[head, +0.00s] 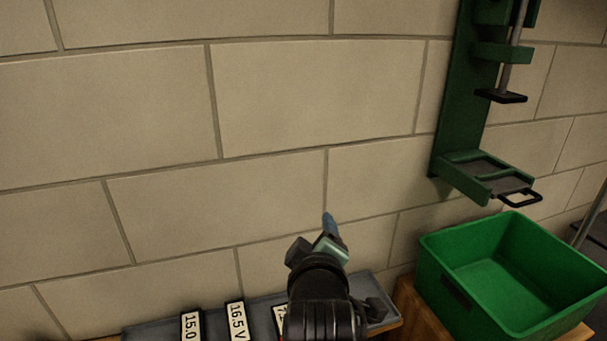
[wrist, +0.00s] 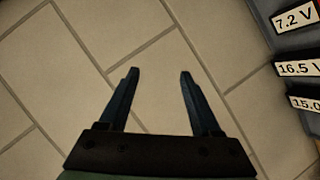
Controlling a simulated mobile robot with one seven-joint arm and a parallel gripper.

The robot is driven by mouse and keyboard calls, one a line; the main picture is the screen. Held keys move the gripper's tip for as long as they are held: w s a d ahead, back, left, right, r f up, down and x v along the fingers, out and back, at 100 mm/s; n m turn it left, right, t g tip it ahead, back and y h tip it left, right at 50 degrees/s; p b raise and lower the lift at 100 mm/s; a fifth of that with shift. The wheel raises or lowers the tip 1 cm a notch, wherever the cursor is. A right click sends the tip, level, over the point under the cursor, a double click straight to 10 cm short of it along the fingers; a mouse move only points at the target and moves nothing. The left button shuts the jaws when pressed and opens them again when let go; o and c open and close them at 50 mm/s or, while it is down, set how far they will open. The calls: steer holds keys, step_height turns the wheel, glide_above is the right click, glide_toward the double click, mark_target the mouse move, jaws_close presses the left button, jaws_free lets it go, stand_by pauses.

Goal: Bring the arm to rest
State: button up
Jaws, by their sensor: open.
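My gripper (wrist: 160,75) shows in the wrist view with its two dark fingers spread apart and nothing between them. Pale tiles or blocks with grout lines lie beyond the fingertips. In the head view my gripper (head: 331,222) is at the lower middle, at the end of my black arm, in front of the block wall. Only a blue fingertip and part of the gripper body show there; the rest is hidden behind my wrist.
A grey tray (head: 262,312) holds labelled items, including a 16.5 V label (head: 236,320) and a 15.0 label (head: 191,326). A green bin (head: 455,290) stands at the right, empty where visible. A green press-like stand (head: 458,100) is on the wall above it.

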steer(key=s+a+r+m+t+p, duration=0.1)
steer(key=s+r+m+t+p, duration=0.2)
steer(key=r, duration=1.1)
steer(key=s+a+r+m+t+p, duration=0.1)
steer(key=s+r+m+t, duration=0.2)
steer(key=r, duration=1)
steer(key=s+r+m+t+p, duration=0.2)
steer(key=s+r+t+p, duration=0.15)
steer(key=s+r, duration=0.5)
steer(key=s+r+m+t+p, duration=0.25)
steer(key=s+r+t, duration=0.2)
steer(key=r, duration=0.65)
step_height(320, 180, up, 35)
steer(key=p, duration=3.4)
steer(key=shift+g+p, duration=0.35)
steer(key=shift+g, duration=0.05)
steer(key=shift+a, duration=0.1)
